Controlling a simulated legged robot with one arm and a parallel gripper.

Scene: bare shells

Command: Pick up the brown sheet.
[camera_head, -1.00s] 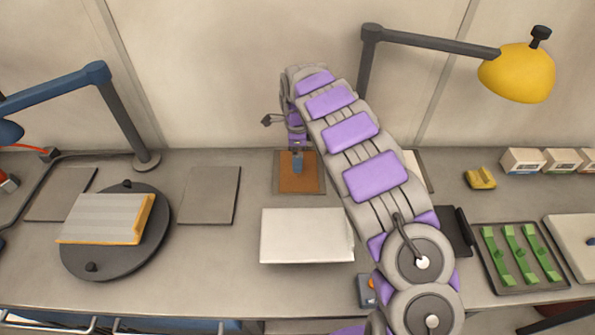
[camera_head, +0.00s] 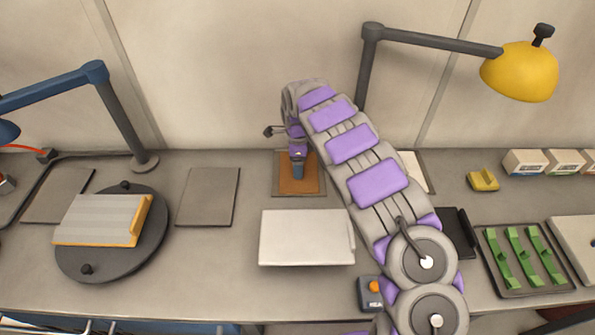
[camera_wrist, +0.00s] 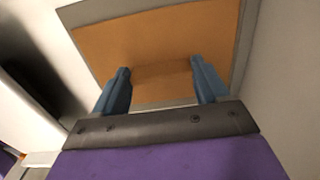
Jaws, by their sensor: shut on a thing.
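The brown sheet (camera_head: 313,184) lies in a grey-bordered tray or mat (camera_head: 276,190) at the back middle of the bench. In the wrist view the sheet (camera_wrist: 160,35) fills the space beyond my fingers, with the grey border (camera_wrist: 82,16) around it. My gripper (camera_head: 298,173) points down at the sheet's middle. Its blue fingers in the wrist view (camera_wrist: 162,82) stand apart, with a slightly darker brown raised part of the sheet between them. They are shut on this part. The sheet appears still flat within the border. The fingertips' contact is partly hidden.
A white box-like block (camera_head: 305,238) stands in front of the sheet. A black turntable (camera_head: 75,263) with a grey-and-orange block is at left. A yellow lamp (camera_head: 520,72) overhangs the right. A tray of green parts (camera_head: 490,265) lies at right. A grey mat (camera_head: 208,197) lies bare.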

